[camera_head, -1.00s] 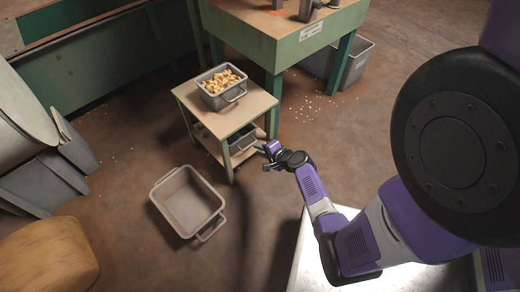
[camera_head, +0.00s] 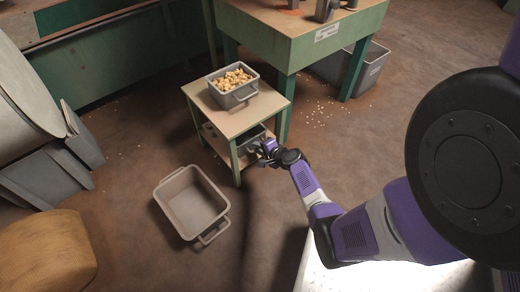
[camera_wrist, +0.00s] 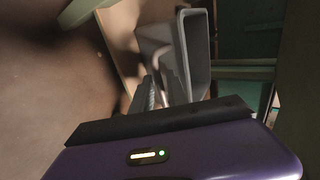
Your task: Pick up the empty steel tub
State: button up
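A grey metal tub (camera_head: 247,139) sits on the lower shelf of a small stand, partly hidden by the stand's top. In the wrist view the tub (camera_wrist: 197,45) shows close up, with its handle toward me; what shows of its inside looks empty. My gripper (camera_head: 264,151) is at the shelf's open right side, at the tub's handle end. In the wrist view my gripper's fingers (camera_wrist: 158,88) are close against the handle. The dim picture does not show whether they are shut on it.
A similar tub of nuts (camera_head: 233,84) stands on the stand's top (camera_head: 252,116). An empty grey tub (camera_head: 184,207) lies on the floor to the left. A green workbench (camera_head: 300,45) stands behind, with a grey bin (camera_head: 372,72) under it. Scattered nuts dot the floor.

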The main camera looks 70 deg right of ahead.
grip_shut()
dwell(1.4)
